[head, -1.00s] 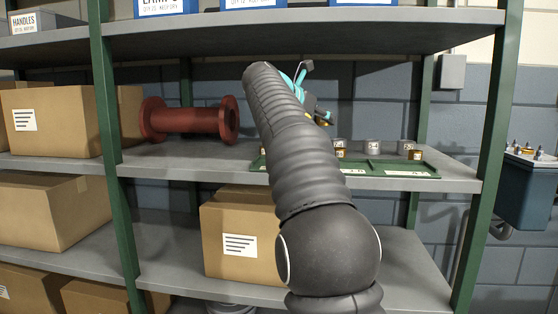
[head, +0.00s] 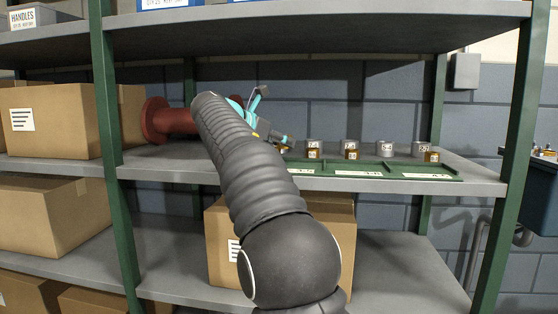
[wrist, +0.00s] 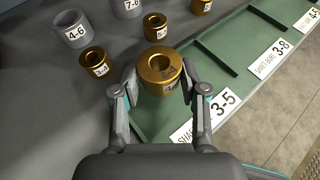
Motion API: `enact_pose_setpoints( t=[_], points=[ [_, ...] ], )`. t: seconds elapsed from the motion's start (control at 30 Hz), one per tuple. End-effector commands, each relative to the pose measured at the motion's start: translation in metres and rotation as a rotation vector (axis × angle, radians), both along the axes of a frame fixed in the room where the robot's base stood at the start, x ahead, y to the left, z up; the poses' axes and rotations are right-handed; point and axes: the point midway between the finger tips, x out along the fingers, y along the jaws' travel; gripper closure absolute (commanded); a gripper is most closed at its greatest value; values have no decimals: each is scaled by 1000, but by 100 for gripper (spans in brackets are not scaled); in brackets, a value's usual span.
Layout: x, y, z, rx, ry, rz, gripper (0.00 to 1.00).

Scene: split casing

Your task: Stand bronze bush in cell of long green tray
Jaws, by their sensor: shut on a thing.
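A bronze bush (wrist: 158,67) is held between the two fingers of my gripper (wrist: 160,86) in the wrist view, with its hole facing up toward the camera. It is over the cell labelled 3-5 of the long green tray (wrist: 148,128). I cannot tell whether it touches the cell floor. In the head view, my gripper (head: 281,141) is at the left end of the long green tray (head: 400,171), partly behind my arm. The cells labelled 3-8 (wrist: 244,52) and the one beyond look empty.
Behind the tray stand several smaller bronze bushes (wrist: 95,62) and grey rings (wrist: 72,29) with number labels. A red flanged pipe (head: 172,121) lies to the left on the same grey shelf (head: 477,178). A green post (head: 516,150) stands at the right.

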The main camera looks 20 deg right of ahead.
Motion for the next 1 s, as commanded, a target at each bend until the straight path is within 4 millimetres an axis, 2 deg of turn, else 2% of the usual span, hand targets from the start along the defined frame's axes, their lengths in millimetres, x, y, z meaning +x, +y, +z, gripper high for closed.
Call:
enact_pose_setpoints(
  t=[0.13,0.3,0.4,0.87,0.9,1.0],
  points=[
    [1,4,-8,-1,0,1,100],
    [1,5,-33,0,1,3,100],
    [1,5,-40,-1,-1,3,100],
    [1,5,-44,-1,-1,3,100],
    [2,5,-46,0,0,2,55],
    [2,5,-46,0,0,2,32]
  ],
)
